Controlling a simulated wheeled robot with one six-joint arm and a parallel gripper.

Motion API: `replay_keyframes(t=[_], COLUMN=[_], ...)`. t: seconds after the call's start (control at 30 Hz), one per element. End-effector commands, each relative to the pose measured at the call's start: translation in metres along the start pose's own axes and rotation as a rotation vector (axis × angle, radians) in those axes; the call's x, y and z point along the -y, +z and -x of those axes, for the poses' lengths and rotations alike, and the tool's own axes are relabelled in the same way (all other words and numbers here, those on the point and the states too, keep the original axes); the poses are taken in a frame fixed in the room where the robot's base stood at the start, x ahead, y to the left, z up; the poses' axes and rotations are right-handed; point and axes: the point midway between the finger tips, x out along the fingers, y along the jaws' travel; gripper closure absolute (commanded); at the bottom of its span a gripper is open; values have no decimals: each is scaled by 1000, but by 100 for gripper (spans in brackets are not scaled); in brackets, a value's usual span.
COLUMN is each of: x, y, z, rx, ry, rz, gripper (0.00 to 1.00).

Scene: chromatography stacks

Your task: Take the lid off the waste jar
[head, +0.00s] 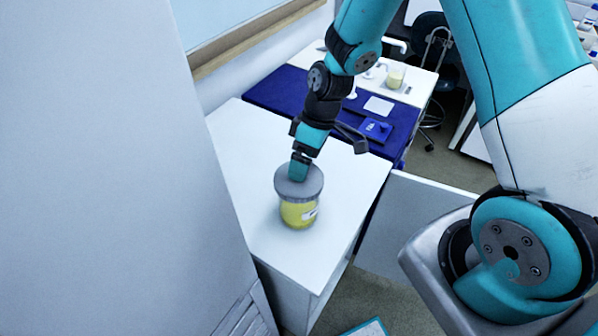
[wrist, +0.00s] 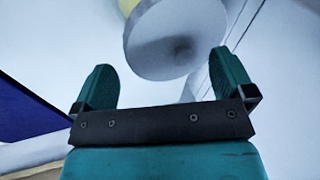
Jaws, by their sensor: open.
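The waste jar (head: 298,213) stands upright on a white counter and holds yellow contents, with a small white label on its side. Its grey round lid (head: 311,186) is on top of the jar. In the wrist view the lid (wrist: 160,40) shows as a pale disc with a darker spot near its middle, and a bit of yellow jar (wrist: 126,6) shows at the top edge. My gripper (head: 298,172) is at the lid in the head view. In the wrist view my gripper (wrist: 165,80) is open, its two green fingers apart and the lid beyond them. I cannot tell whether the fingers touch the lid.
The white counter (head: 240,135) is clear around the jar. Behind it is a blue surface (head: 280,92) with a blue box (head: 375,130) and a white pad (head: 379,105). A beaker with yellow liquid (head: 395,78) stands farther back. A large pale panel (head: 90,180) fills the left side.

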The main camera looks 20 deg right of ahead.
Motion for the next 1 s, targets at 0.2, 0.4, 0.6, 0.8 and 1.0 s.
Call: replay_keyframes(t=[0.2,0.4,0.6,0.8,1.0], x=[0,0,0,0,-1], y=[-1,-1,-1,0,0], z=[-18,-20,-20,-20,-20], rx=[0,-1,-1,0,1], ry=[1,1,2,2,2], rz=[1,1,0,0,0], gripper=[0,0,41,48,49])
